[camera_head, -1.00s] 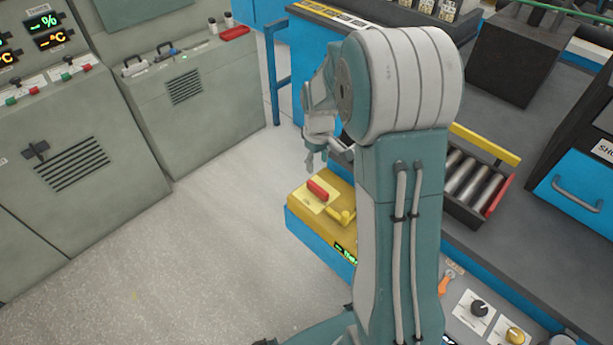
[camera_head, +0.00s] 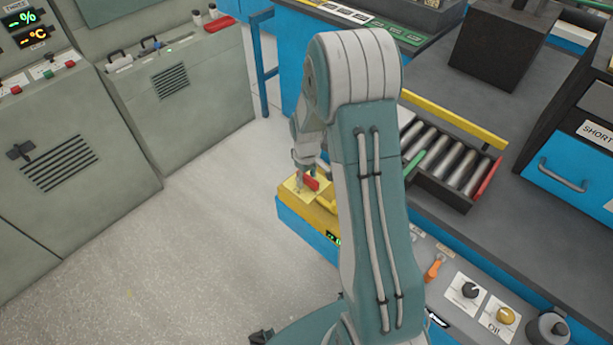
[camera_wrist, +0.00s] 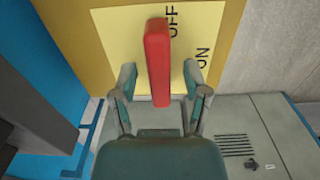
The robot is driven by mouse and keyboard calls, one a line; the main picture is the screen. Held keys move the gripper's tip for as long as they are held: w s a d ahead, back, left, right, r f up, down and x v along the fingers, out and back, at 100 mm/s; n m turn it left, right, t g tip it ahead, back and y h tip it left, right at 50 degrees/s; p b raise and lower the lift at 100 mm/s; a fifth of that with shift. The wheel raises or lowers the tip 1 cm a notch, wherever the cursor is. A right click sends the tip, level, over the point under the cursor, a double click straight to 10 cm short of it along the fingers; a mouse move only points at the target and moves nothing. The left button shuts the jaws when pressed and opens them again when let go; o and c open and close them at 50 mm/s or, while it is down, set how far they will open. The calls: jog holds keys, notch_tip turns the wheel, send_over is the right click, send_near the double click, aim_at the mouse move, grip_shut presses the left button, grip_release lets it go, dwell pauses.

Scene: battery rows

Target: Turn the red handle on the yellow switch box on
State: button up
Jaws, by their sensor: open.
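The yellow switch box (camera_head: 322,219) sits on a blue base, left of my arm in the head view. Its red handle (camera_head: 311,183) stands on a pale yellow plate. In the wrist view the red handle (camera_wrist: 158,62) points along the picture's height, its upper end beside the word OFF; the word ON is at the right of the plate (camera_wrist: 115,38). My gripper (camera_wrist: 158,88) is open, with one finger on each side of the handle's lower end and gaps visible. In the head view my gripper (camera_head: 303,180) is at the handle, partly hidden by my arm.
A tray of metal cylinders (camera_head: 440,160) lies right of my arm, with a yellow bar behind it. An orange switch (camera_head: 433,268) and knobs (camera_head: 470,290) are on the front panel. Grey cabinets (camera_head: 75,170) stand at the left. The floor (camera_head: 190,260) between is clear.

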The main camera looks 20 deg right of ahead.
grip_shut()
jog(key=m, duration=0.4)
jog(key=shift+m, duration=0.3)
jog(key=m, duration=0.4)
jog(key=shift+m, duration=0.3)
jog(key=m, duration=0.4)
jog(key=shift+m, duration=0.3)
jog(key=shift+s+m, duration=0.1)
jog(key=shift+m, duration=2)
